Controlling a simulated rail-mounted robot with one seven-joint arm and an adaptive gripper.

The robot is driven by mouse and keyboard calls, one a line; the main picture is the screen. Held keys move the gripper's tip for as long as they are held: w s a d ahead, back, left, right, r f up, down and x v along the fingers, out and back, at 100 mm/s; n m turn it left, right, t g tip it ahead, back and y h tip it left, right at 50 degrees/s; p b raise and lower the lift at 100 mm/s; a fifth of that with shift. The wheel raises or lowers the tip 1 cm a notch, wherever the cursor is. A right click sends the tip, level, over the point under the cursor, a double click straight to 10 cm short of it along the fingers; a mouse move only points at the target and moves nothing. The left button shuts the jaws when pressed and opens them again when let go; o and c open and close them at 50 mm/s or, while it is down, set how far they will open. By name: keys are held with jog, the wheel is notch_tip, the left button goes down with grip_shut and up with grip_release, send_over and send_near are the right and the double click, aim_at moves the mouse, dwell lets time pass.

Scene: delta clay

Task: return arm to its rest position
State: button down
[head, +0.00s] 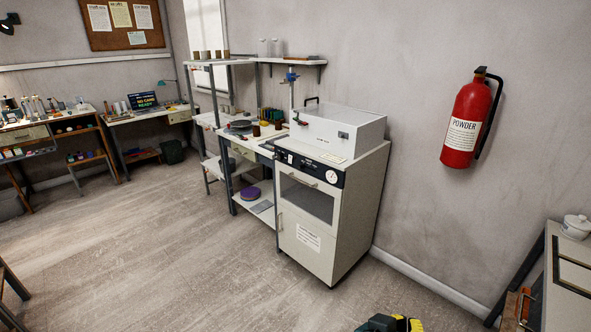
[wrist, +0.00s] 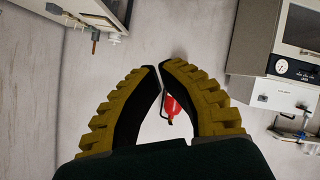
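My gripper (wrist: 161,67) shows in the wrist view with its two dark, yellow-ribbed fingers curving inward. The fingertips come almost together, with only a thin gap, and nothing is held between them. In the head view only a small dark and yellow part of my gripper (head: 392,323) shows at the bottom edge, and its fingertips cannot be made out there. The wrist view is turned over, with the fire extinguisher (wrist: 171,107) in the distance behind the gap between the fingers.
The white oven cabinet (head: 310,228) stands against the wall, with a workbench (head: 243,152) beyond it. The fire extinguisher (head: 466,120) hangs on the right wall. A table edge (head: 549,285) with a white lidded pot (head: 576,227) is at lower right.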

jog(key=s+a+r+n+t+y, duration=0.25)
jog(key=a+r+t, duration=0.25)
jog(key=r, duration=0.4)
jog(key=s+a+r+n+t+y, duration=0.1)
jog(key=s+a+r+t+y, duration=0.35)
jog(key=r, duration=0.45)
jog(key=s+a+r+n+t+y, duration=0.25)
jog(key=a+r+t, duration=0.25)
jog(key=r, duration=0.4)
notch_tip(320, 180, up, 38)
jog(key=m+p, duration=0.1)
jog(key=p, duration=3.7)
jog(key=shift+w+d+p, duration=0.15)
jog(key=shift+p, duration=0.15)
